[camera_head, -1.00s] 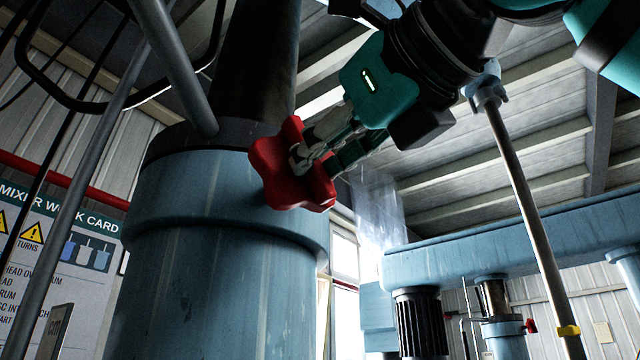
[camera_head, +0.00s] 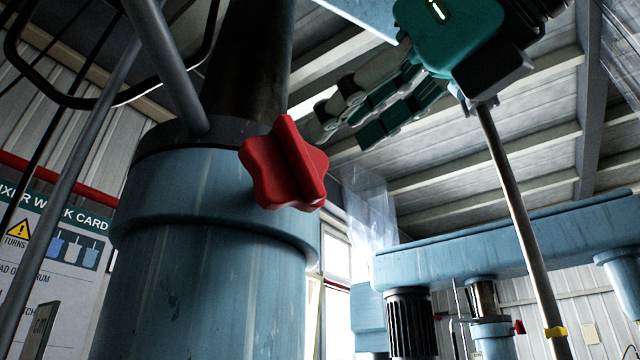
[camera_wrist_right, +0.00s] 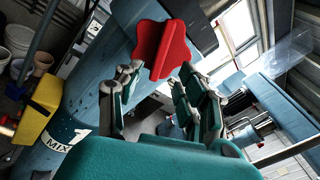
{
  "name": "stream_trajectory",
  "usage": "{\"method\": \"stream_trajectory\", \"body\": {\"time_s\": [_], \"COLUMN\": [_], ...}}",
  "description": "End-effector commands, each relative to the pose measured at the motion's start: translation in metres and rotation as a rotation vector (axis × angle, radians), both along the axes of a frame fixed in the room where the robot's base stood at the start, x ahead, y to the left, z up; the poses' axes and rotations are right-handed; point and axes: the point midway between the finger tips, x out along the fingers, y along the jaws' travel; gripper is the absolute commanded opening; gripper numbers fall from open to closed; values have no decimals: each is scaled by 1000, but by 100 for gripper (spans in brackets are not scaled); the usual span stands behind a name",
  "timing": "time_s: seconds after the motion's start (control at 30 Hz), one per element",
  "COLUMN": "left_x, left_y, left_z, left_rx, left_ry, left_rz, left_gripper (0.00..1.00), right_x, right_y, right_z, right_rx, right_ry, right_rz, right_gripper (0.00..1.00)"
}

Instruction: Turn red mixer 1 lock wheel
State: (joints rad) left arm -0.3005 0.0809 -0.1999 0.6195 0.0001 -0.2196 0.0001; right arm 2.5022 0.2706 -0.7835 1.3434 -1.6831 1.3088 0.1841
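The red lock wheel (camera_head: 284,166) is a lobed knob with a raised bar across its face, on the side of the blue mixer column (camera_head: 215,255). In the right wrist view the wheel (camera_wrist_right: 164,48) lies beyond the fingertips, on the column marked "MIX 1" (camera_wrist_right: 66,140). My right gripper (camera_head: 345,125) is up and right of the wheel, apart from it. Its fingers (camera_wrist_right: 160,85) are spread in the right wrist view with nothing between them. My left gripper is in neither view.
A grey rod (camera_head: 515,200) rises on the right. A second blue machine with a horizontal beam (camera_head: 500,240) stands behind. A work card (camera_head: 50,240) hangs on the left wall. Grey tubes (camera_head: 170,65) cross near the column. Space right of the wheel looks clear.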

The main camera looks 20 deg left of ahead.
Motion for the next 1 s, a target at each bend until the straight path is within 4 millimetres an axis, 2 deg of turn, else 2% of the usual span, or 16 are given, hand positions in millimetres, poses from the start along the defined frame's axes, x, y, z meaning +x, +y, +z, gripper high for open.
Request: {"method": "stream_trajectory", "body": {"time_s": [0.1,0.3,1.0], "left_x": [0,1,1], "left_y": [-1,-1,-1], "left_z": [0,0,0], "left_rx": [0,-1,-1], "left_ry": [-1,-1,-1], "left_rz": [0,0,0], "left_gripper": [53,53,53], "right_x": [-16,-32,-36], "right_y": [-20,-38,-42], "right_z": [1,0,0], "right_rx": [1,0,-1], "right_ry": [-3,0,1], "right_rz": [-1,0,0], "right_gripper": [38,38,38]}}
